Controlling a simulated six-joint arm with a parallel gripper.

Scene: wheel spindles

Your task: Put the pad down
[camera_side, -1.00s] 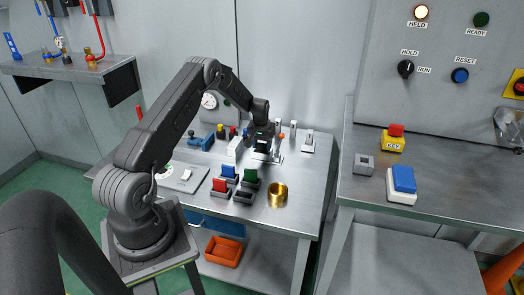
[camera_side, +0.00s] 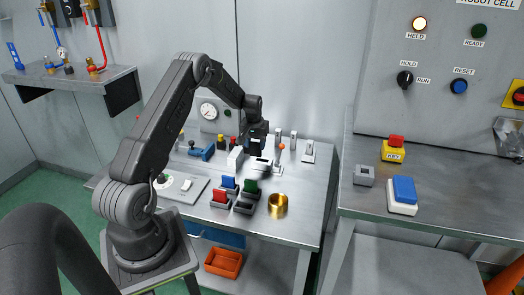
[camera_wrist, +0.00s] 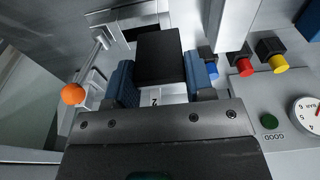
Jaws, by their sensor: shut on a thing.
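My gripper (camera_side: 257,136) is over the back of the left bench. In the wrist view its blue-lined fingers (camera_wrist: 162,78) are shut on a black pad (camera_wrist: 160,55), one on each side. In the side view the pad is mostly lost against the dark gripper, which stands above a pale fixture (camera_side: 262,164).
Holders carry red (camera_side: 219,196), blue (camera_side: 228,183) and green (camera_side: 251,186) blocks. A dark empty-looking holder (camera_side: 244,207) and a brass ring (camera_side: 278,203) stand in front. An orange-knobbed lever (camera_wrist: 73,94) is near the gripper. A gauge (camera_side: 208,111) stands behind.

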